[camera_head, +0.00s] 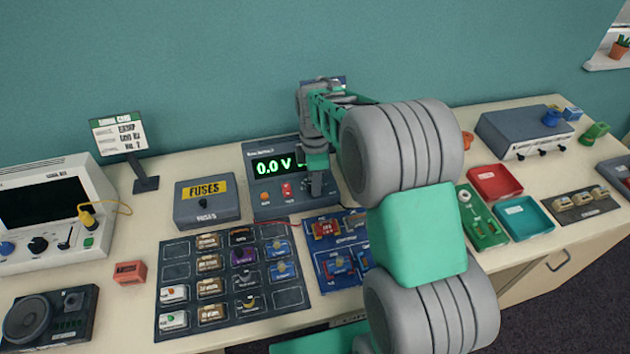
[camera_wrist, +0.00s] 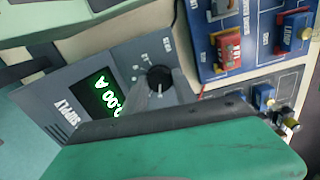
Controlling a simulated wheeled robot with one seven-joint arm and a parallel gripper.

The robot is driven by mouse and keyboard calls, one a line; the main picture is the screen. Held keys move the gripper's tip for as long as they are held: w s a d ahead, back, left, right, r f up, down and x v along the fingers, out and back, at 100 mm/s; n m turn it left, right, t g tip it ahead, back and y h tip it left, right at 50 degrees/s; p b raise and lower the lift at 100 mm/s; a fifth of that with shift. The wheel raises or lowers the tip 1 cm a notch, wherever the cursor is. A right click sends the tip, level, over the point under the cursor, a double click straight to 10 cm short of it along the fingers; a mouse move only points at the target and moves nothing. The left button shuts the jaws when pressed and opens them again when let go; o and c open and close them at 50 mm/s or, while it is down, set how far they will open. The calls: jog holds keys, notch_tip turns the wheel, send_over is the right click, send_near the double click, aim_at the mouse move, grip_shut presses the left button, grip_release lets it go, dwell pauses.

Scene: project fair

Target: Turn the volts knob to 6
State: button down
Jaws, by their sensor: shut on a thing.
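The grey power supply (camera_head: 260,160) stands against the back of the bench. Its green display reads 0.0 V in the head view. In the wrist view, the supply's panel (camera_wrist: 60,90) is turned sideways, with a reading in A partly covered. A black round knob (camera_wrist: 159,76) with a white pointer mark and small scale figures shows there; its label is too small to read surely. My gripper (camera_head: 316,185) points down at the right part of the panel and is shut on the volts knob. Its grey fingertips sit against the knob, and a green finger hides much of the panel.
An orange button (camera_head: 265,198) and a red switch (camera_head: 287,189) sit left of my gripper. A fuses box (camera_head: 206,205) stands to the left. A dark card board (camera_head: 180,250) and a blue circuit board (camera_head: 325,278) lie in front. Red and teal trays (camera_head: 524,219) are at the right.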

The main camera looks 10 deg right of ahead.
jog(key=m+b, duration=0.1)
jog(key=m, duration=0.7)
jog(key=shift+m+b, duration=0.3)
jog(key=shift+b, duration=0.1)
jog(key=m, duration=0.4)
jog(key=shift+b, duration=0.3)
jog(key=shift+m, duration=2.1)
jog(key=c, duration=1)
grip_release()
notch_tip(320, 180, up, 8)
jog(key=shift+f+b, duration=0.1)
jog(key=shift+b, duration=0.65)
